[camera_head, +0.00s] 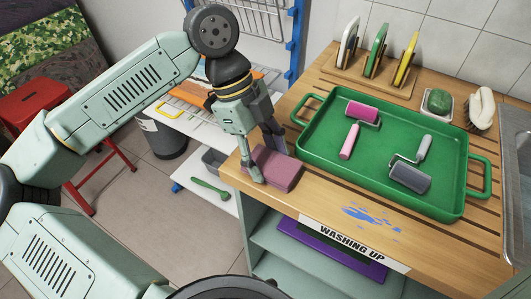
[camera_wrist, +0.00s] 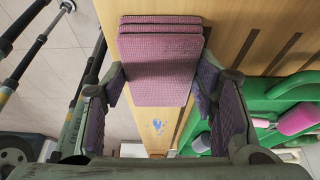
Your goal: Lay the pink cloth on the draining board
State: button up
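The pink cloth (camera_head: 276,169) is folded into a thick pad and lies at the left end of the wooden counter, near its front edge. In the wrist view the cloth (camera_wrist: 160,70) fills the space between the fingertips. My gripper (camera_head: 262,158) points down with its fingers wide apart, one on each side of the cloth; it also shows in the wrist view (camera_wrist: 160,88). I cannot tell whether the finger pads press on the cloth. The draining board (camera_head: 484,238) is the grooved wooden part of the counter, mostly covered by a green tray (camera_head: 375,194).
The green tray holds a pink roller (camera_head: 360,112) and a grey roller (camera_head: 409,176). A rack with upright boards (camera_head: 376,50), a green block (camera_head: 438,101) and a brush (camera_head: 482,108) stand behind. A sink (camera_head: 517,150) is at right. Bare wood shows along the front by blue paint.

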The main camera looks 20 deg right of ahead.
jog(key=o, duration=0.4)
jog(key=shift+o, duration=0.2)
jog(key=shift+r, duration=0.1)
